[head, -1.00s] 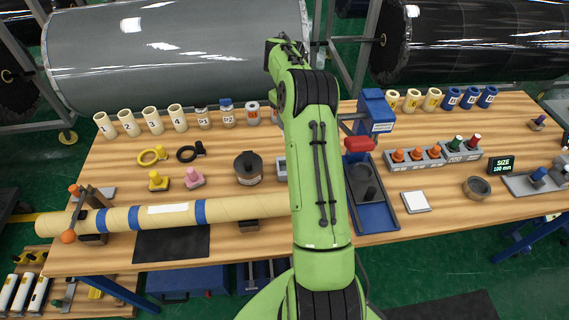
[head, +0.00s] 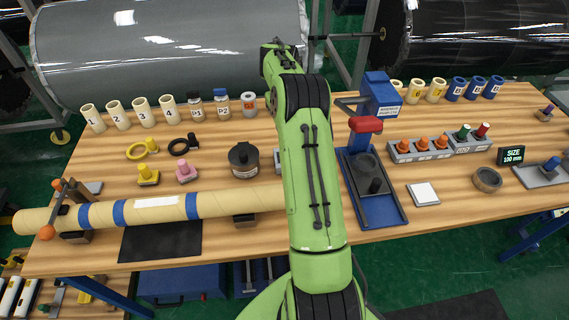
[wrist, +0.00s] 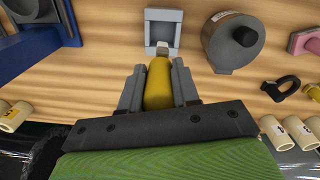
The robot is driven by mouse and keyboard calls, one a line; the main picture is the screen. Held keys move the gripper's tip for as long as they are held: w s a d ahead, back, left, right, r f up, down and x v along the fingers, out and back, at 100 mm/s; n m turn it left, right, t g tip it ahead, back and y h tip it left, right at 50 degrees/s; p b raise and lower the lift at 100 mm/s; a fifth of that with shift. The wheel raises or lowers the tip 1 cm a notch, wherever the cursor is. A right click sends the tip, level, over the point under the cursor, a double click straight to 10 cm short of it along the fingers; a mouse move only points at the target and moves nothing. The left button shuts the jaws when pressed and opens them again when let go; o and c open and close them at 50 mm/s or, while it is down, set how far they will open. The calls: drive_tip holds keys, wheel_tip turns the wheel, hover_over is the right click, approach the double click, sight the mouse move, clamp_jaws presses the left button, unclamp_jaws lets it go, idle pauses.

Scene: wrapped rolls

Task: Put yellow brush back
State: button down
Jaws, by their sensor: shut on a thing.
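The yellow brush (wrist: 157,84) is between the two fingers of my gripper (wrist: 158,88) in the wrist view, and the gripper is shut on it. Its pale tip (wrist: 160,50) points toward a small grey holder (wrist: 164,13) with a square recess. The tip is at the holder's near edge in the picture; I cannot tell whether they touch. In the head view my green arm hides the brush and my gripper, and only a sliver of the grey holder (head: 277,160) shows beside the arm.
A dark round pot (head: 244,162) stands left of the holder; it is also in the wrist view (wrist: 232,43). A blue press (head: 378,190) with a red handle stands right of my arm. Numbered tubes (head: 143,111) line the back. A long cardboard roll (head: 235,202) lies in front.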

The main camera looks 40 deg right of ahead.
drive_tip(key=m, duration=0.4)
drive_tip(key=shift+r+p, duration=0.15)
drive_tip(key=shift+p, duration=0.15)
drive_tip(key=m, duration=0.3)
drive_tip(key=shift+m, duration=0.3)
drive_tip(key=m+p, duration=0.1)
drive_tip(key=m, duration=0.2)
drive_tip(key=shift+m+y, duration=0.4)
drive_tip(key=m, duration=0.5)
drive_tip(key=shift+a+p, duration=0.15)
drive_tip(key=shift+p, duration=0.2)
drive_tip(key=shift+f+m, duration=0.3)
wheel_tip(320, 180, down, 10)
drive_tip(key=c, duration=0.8)
unclamp_jaws()
drive_tip(key=shift+r, duration=0.1)
